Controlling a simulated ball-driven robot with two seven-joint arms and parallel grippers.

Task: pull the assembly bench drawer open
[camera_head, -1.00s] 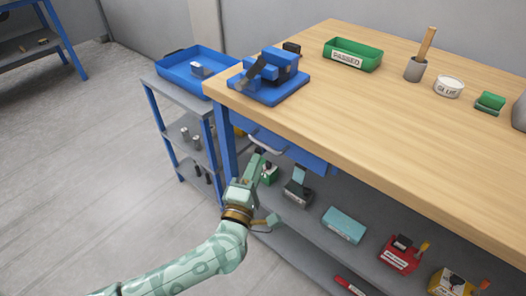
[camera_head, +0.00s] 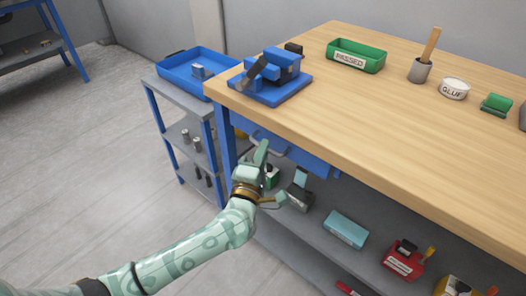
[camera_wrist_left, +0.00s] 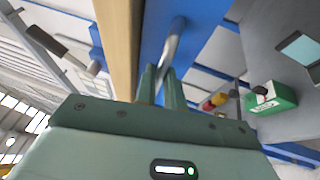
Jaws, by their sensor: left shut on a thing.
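The wooden-topped assembly bench (camera_head: 400,125) has a blue drawer (camera_head: 308,158) under its front edge near the left corner. My left gripper (camera_head: 262,147) is at the drawer front, in front of its grey bar handle. In the left wrist view, the two green fingers (camera_wrist_left: 160,88) are closed on the lower end of the handle (camera_wrist_left: 173,42), against the blue drawer front (camera_wrist_left: 195,30). The gripper hides part of the handle in the head view. I cannot tell whether the drawer stands out from the bench. My right gripper is not in view.
A blue fixture (camera_head: 272,80) stands on the bench corner. A cart with a blue tray (camera_head: 185,75) stands close on the left. The shelf below holds a teal box (camera_head: 345,229) and a red box (camera_head: 403,260). The floor at left is clear.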

